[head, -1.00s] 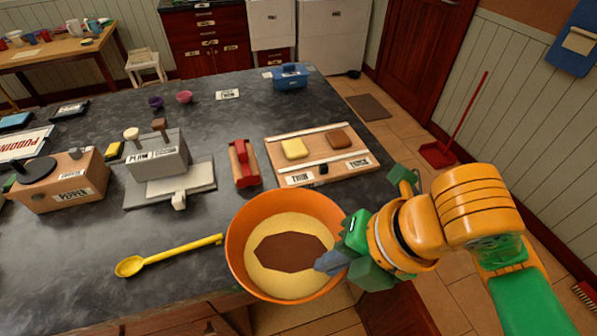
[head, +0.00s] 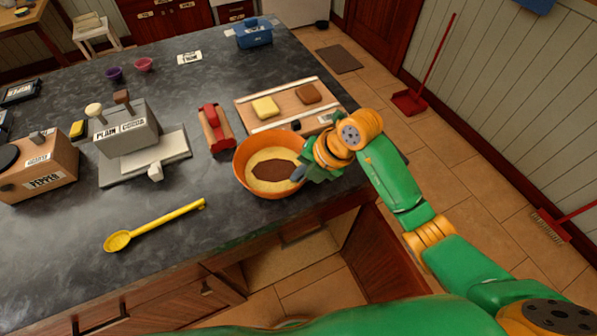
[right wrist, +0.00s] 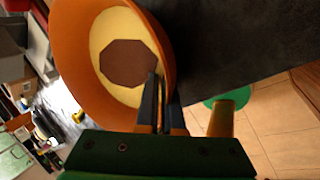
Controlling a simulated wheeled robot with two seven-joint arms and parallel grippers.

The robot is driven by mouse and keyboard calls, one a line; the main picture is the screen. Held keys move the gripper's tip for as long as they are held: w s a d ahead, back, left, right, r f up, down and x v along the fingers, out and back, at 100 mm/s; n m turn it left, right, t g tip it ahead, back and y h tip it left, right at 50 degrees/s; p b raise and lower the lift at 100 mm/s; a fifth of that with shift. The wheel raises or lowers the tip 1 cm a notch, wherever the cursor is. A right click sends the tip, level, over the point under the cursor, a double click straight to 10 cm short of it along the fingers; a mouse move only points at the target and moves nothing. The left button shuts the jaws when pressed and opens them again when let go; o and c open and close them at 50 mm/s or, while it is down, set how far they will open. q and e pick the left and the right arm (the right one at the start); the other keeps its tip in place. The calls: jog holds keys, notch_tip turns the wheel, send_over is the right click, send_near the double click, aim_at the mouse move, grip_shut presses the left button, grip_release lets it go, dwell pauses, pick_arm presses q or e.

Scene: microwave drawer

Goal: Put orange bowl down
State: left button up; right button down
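The orange bowl (head: 244,182) is upright over the counter's front right part, beside the cutting board. It holds pale yellow contents with a dark brown patch. My right gripper (head: 298,173) is at the bowl's right rim. In the right wrist view the fingers (right wrist: 162,100) are close together on the wall of the bowl (right wrist: 72,50), one inside it. I cannot tell whether the bowl's base touches the counter (head: 225,215). My left gripper is not in view.
A red-handled tool (head: 216,130) stands just left of the bowl, and a board (head: 285,97) with yellow and brown blocks lies behind it. A yellow spoon (head: 155,225) lies front left. Bare counter lies between spoon and bowl. An open compartment shows below the counter edge.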

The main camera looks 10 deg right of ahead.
jog(key=c, duration=1)
grip_release()
jog(key=shift+c, duration=0.2)
jog(key=v, duration=1.2)
jog(key=shift+b, duration=0.3)
